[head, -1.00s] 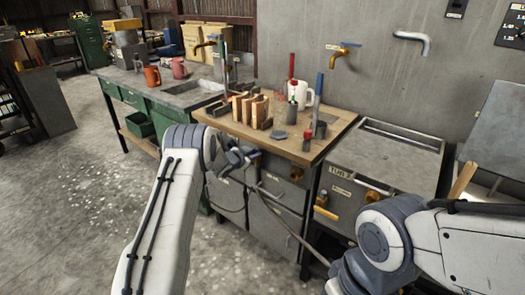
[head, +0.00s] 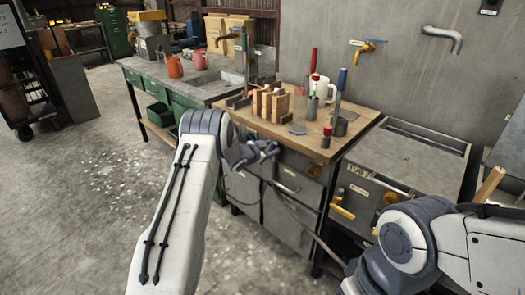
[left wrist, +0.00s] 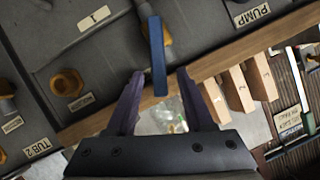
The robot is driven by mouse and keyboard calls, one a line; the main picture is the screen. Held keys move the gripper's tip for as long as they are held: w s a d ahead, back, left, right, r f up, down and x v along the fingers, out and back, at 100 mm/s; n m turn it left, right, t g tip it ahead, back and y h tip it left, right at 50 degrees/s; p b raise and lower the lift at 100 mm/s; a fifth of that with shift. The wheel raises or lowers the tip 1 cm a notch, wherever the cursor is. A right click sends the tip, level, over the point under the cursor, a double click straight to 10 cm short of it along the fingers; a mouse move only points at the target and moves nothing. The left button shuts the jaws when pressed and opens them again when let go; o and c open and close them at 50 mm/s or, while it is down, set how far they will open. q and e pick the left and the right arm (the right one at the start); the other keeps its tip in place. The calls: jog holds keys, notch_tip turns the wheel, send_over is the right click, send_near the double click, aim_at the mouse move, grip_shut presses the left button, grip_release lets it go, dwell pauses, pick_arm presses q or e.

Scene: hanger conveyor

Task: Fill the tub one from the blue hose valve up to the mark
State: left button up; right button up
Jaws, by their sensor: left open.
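My left gripper (head: 268,150) is at the front edge of the wooden bench, and its dark fingers (left wrist: 158,95) are open in the left wrist view. A blue lever (left wrist: 157,55) with a brass-coloured fitting behind it shows between and beyond the fingertips; I cannot tell whether they touch it. A plate marked 1 (left wrist: 94,18) is on the grey panel beside it. A dark hose (head: 298,220) runs down in front of the grey cabinets (head: 290,222). I see neither a water level nor a fill mark. My right arm is at the lower right, its gripper out of frame.
The wooden bench (head: 262,124) holds wooden blocks (head: 272,103), a white jug (head: 325,90) and upright tools. Tub 2 (head: 410,150), labelled, stands to its right. Wall taps (head: 368,46) are above. Open floor (head: 80,200) lies left.

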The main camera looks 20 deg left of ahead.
pick_arm(q)
jog(key=v, duration=0.8)
jog(key=shift+s, duration=0.3)
jog(key=shift+r, duration=0.1)
dwell(1.0)
jog(key=s+d+r+n+g+y+p, duration=0.1)
jog(key=s+d+r+g+p, duration=0.2)
jog(key=s+d+r, duration=0.5)
jog(key=s+d+r+g+y+p, duration=0.15)
jog(key=s+d+r, duration=0.35)
jog(key=d, duration=0.6)
jog(key=s+d+r+g+p, duration=0.1)
jog(key=s+g, duration=0.2)
jog(key=s, duration=0.8)
jog(key=s+d+r+g+p, duration=0.2)
jog(key=s+g, duration=0.1)
jog(key=s, duration=0.9)
jog(key=s+d+r+g+p, duration=0.1)
jog(key=s+g+p, duration=0.1)
jog(key=s, duration=1)
jog(key=shift+d+r+m+g, duration=0.25)
jog(key=shift+d+m+g, duration=0.15)
jog(key=shift+g, duration=0.05)
